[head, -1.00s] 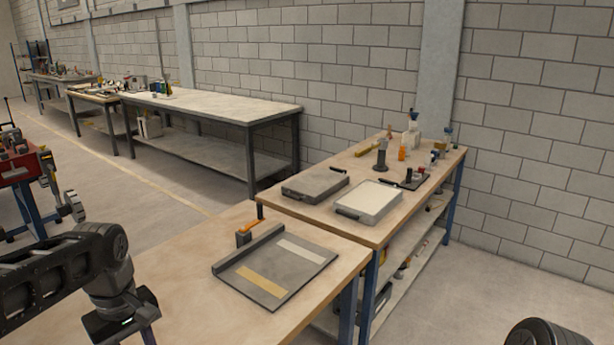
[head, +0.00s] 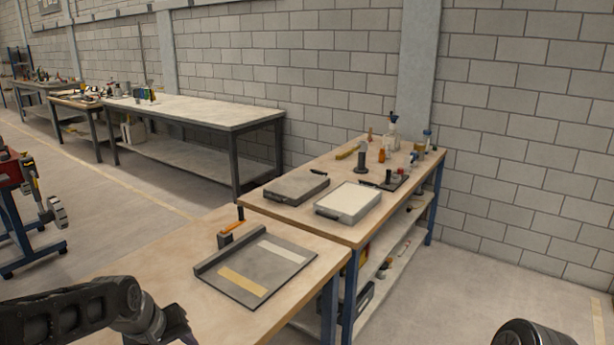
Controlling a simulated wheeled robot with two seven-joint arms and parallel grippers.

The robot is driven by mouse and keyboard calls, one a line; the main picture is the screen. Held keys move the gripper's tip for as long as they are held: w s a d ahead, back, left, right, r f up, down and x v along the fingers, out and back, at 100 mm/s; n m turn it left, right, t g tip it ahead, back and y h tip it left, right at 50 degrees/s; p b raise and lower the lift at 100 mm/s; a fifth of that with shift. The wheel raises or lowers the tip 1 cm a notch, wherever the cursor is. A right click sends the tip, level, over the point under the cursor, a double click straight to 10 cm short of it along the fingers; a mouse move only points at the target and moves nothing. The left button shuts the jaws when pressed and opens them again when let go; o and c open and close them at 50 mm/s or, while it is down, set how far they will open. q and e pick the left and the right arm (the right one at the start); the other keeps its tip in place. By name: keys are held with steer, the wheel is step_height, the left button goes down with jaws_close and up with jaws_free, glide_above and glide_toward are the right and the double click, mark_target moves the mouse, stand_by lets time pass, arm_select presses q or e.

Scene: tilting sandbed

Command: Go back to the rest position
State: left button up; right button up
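My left arm comes in from the lower left, and my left gripper (head: 165,338) is at the bottom edge over the near wooden bench (head: 120,262). Its fingertips are cut off by the frame, so its opening is hidden. Only a dark rounded part of my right arm shows at the bottom right; my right gripper is out of view. A grey tilting bed (head: 258,262) with a raised left edge, a yellow strip and a pale strip lies on the near bench, right of my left gripper and apart from it.
A second bench (head: 365,226) behind holds a grey tray (head: 297,187), a white-topped tray (head: 348,202) and several bottles. A long pale table (head: 205,112) stands by the block wall. A red cart (head: 12,173) is at left. The floor at right is clear.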

arm_select(q)
steer(key=s+d+f+m+h, duration=0.1)
steer(key=s+d+f, duration=0.1)
steer(key=d+f, duration=0.35)
steer(key=s+d+f+m, duration=0.1)
steer(key=s+d+f, duration=0.15)
steer(key=f, duration=0.65)
steer(key=s+d+f+m+h, duration=0.1)
steer(key=s+d+f, duration=0.1)
steer(key=d+f, duration=0.4)
steer(key=s+d+f+g, duration=0.2)
steer(key=s+f, duration=0.4)
steer(key=s, duration=0.3)
steer(key=s+d+f+g, duration=0.2)
steer(key=s+f, duration=0.4)
steer(key=s, duration=0.3)
steer(key=shift+s+d+m+h, duration=0.15)
steer(key=shift+d+m+h, duration=0.15)
steer(key=shift+d, duration=0.15)
